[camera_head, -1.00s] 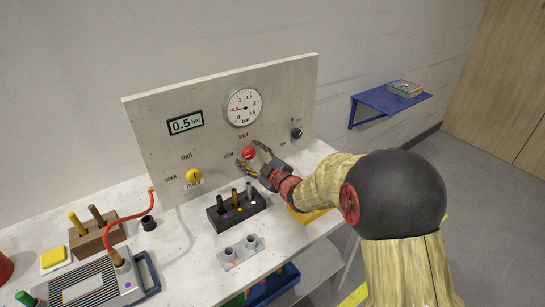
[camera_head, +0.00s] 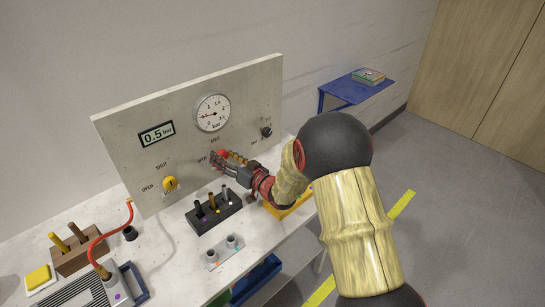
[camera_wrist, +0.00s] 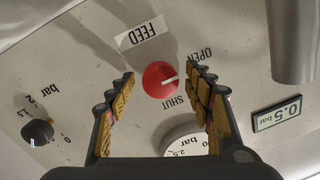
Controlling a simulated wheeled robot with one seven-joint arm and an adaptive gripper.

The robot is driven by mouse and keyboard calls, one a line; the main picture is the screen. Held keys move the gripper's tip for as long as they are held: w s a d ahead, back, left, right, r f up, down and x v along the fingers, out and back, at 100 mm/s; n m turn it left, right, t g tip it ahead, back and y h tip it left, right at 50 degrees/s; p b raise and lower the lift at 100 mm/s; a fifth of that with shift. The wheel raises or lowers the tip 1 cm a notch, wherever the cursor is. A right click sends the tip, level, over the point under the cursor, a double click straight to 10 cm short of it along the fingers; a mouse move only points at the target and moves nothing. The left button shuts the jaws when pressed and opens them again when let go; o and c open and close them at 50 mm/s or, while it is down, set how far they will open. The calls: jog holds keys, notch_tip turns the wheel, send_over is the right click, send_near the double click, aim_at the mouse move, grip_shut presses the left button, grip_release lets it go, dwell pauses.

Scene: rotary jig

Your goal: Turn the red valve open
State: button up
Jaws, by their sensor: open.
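My gripper (camera_wrist: 163,77) is open, with one finger on each side of the knob and gaps showing. I cannot tell whether its tips reach past the knob's face. In the head view my gripper (camera_head: 229,158) is at the panel and partly covers the valve (camera_head: 223,153).
The round gauge (camera_head: 212,113) and the 0.5 bar display (camera_head: 157,134) are above. A yellow knob (camera_head: 169,183) is left of the valve and a black knob (camera_head: 266,132) right. A black holder with pegs (camera_head: 214,216) stands on the bench close under my gripper.

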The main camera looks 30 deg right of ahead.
jog(key=m+p, duration=0.1)
jog(key=m, duration=0.3)
jog(key=shift+m+p, duration=0.4)
jog(key=p+v, duration=0.2)
jog(key=v, duration=0.6)
jog(key=s+d+r+n+g+h+p, duration=0.1)
jog(key=s+d+r+n+g+h, duration=0.2)
jog(key=r+h, duration=0.65)
jog(key=s+r+g+y, duration=0.1)
jog(key=s+r+g, duration=0.1)
jog(key=s, duration=0.6)
jog(key=s+a+r+g+p, duration=0.1)
jog(key=s+r+g, duration=0.1)
jog(key=s+r, duration=0.3)
jog(key=s, duration=0.4)
jog(key=shift+r+g+y, duration=0.25)
jog(key=shift+g+y, duration=0.1)
jog(key=shift+g, duration=0.05)
